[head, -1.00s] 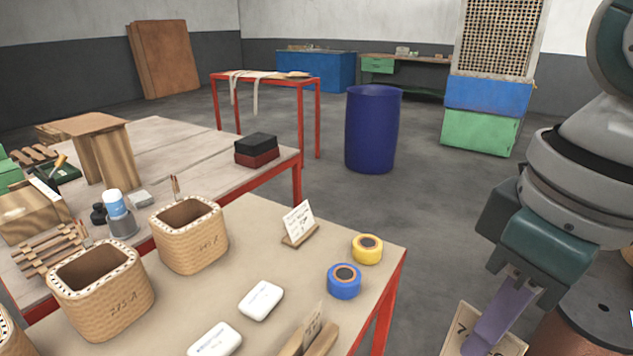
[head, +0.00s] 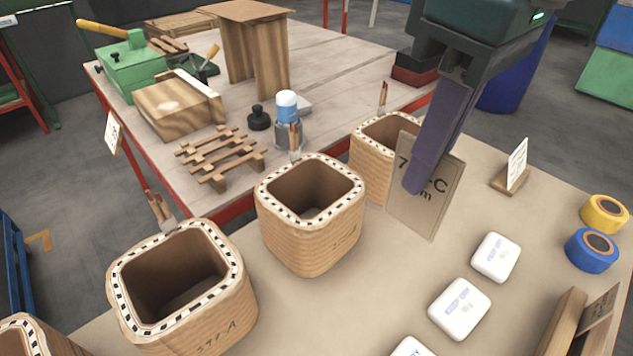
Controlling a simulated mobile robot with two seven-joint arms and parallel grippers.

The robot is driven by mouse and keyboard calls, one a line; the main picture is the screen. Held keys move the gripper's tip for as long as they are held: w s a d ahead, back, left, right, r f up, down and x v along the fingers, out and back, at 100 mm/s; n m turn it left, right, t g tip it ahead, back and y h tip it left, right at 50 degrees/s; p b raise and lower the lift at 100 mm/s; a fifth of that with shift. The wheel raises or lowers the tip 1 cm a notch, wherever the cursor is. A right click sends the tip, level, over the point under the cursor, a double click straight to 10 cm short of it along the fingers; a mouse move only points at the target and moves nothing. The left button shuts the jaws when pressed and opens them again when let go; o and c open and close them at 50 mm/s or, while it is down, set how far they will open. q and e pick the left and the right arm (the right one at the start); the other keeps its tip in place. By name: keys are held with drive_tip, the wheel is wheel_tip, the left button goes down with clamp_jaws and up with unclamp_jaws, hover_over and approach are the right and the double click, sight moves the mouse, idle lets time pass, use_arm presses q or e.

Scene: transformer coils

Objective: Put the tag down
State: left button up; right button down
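The tag (head: 438,202) is a flat tan card with dark lettering, partly covered by a gripper finger. My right gripper (head: 418,180) comes down from the top right, its purple fingers shut on the tag. The tag is tilted and stands in front of the far coil (head: 372,160), hiding part of it. I cannot tell whether its lower edge touches the table (head: 385,290). More wound coils with dotted rims stand in a row, one in the middle (head: 315,245) and one nearer (head: 225,315). My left gripper is not in view.
White packs (head: 460,308) lie on the table right of the coils. A card on a wooden stand (head: 512,180), a yellow tape roll (head: 604,213) and a blue one (head: 592,250) are at the right. A wooden holder (head: 565,325) is at lower right. Bare tabletop lies between coils and packs.

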drive_tip(key=shift+f+b, duration=1.95)
drive_tip(key=shift+f, duration=7.95)
drive_tip(key=shift+f, duration=0.6)
drive_tip(key=c, duration=1.1)
unclamp_jaws()
drive_tip(key=shift+o, duration=0.2)
